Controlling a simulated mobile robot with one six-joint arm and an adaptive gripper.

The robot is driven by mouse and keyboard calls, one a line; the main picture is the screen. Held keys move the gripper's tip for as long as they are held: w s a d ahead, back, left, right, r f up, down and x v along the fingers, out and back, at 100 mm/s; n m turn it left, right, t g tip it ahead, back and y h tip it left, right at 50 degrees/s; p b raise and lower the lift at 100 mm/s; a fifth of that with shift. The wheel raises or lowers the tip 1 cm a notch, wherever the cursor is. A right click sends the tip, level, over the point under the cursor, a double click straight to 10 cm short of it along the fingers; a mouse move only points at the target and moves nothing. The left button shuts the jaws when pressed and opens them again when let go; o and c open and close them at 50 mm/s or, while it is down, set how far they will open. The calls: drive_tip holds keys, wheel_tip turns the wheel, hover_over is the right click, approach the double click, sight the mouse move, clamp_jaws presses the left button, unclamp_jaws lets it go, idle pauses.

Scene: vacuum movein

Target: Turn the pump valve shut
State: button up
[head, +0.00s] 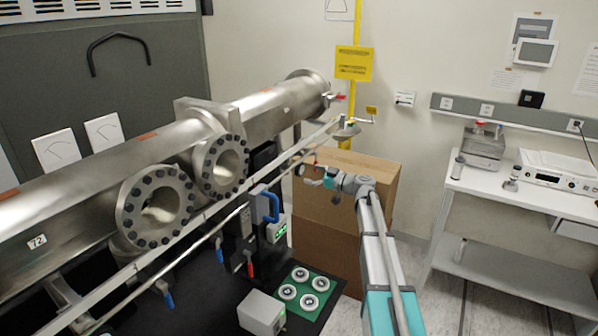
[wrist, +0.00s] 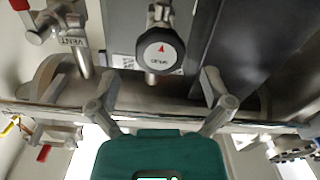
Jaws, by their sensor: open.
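In the wrist view a round black knob (wrist: 160,49) with a red arrow and small lettering, which I cannot read for sure, sits on a metal valve stem. I take it for the pump valve. The arrow points to the top of the picture. My gripper (wrist: 158,82) is open and empty, one finger on each side below the knob, and the knob lies just beyond the fingertips, apparently untouched. In the head view my gripper (head: 316,176) is beside the far end of the steel pipework, in front of a cardboard box. I cannot pick out the knob there.
A valve tagged VENT (wrist: 70,40) stands left of the knob. A thin rail (head: 170,262) runs along the large steel tube (head: 100,185). The cardboard box (head: 345,205) stands behind my arm. A white bench (head: 520,195) is at the right, with open floor before it.

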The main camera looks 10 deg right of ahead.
sight(302, 171)
drive_tip(key=shift+x, duration=2.65)
drive_tip(key=c, duration=1)
